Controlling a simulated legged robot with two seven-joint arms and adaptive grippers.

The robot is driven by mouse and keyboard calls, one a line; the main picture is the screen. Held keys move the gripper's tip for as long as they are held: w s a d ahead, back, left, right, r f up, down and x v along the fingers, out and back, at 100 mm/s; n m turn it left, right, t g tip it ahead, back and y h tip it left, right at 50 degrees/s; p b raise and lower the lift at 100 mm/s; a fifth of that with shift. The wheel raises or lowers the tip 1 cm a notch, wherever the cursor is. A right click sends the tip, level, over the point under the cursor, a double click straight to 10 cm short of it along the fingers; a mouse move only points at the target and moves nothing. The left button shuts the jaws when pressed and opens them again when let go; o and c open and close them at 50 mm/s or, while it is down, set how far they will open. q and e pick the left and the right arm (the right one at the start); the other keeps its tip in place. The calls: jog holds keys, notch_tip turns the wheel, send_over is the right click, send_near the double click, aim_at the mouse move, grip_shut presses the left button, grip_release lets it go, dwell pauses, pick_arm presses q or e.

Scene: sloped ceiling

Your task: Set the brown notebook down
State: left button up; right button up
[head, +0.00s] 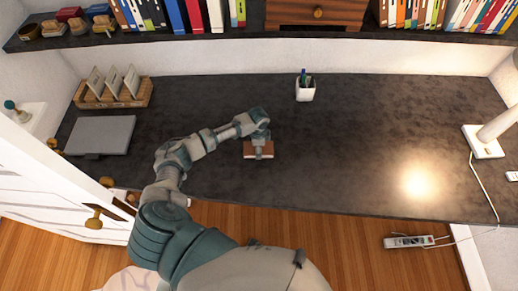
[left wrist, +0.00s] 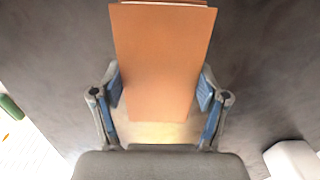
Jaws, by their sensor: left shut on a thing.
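The brown notebook (head: 250,153) is at the dark desk's (head: 350,150) front middle in the head view, partly hidden by my left gripper (head: 259,143). In the left wrist view the notebook (left wrist: 160,60) shows as a flat orange-brown cover between the two blue-padded fingers of my left gripper (left wrist: 160,97). The fingers are shut on its two side edges. From above I cannot tell whether the notebook touches the desk or is slightly over it. My right gripper is in neither view.
A grey closed laptop (head: 100,135) and a wooden holder with cards (head: 112,95) are at the desk's left. A white pen cup (head: 305,91) stands at the back. A white lamp base (head: 483,141) is at the right. The desk right of the notebook is clear.

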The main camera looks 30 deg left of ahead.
pick_arm(q)
jog(key=shift+a+f, duration=0.25)
jog(key=shift+f, duration=0.25)
jog(key=shift+w+a, duration=0.1)
jog(key=shift+a, duration=0.1)
jog(key=o, duration=1.3)
jog(key=shift+c, duration=0.2)
jog(key=shift+d, duration=0.5)
jog(key=shift+d+r, duration=0.1)
jog(key=shift+r, duration=0.25)
notch_tip(320, 180, up, 11)
jog(key=shift+a+r, duration=0.2)
jog(key=shift+a, duration=0.05)
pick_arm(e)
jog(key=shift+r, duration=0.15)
pick_arm(q)
jog(key=shift+a, duration=0.15)
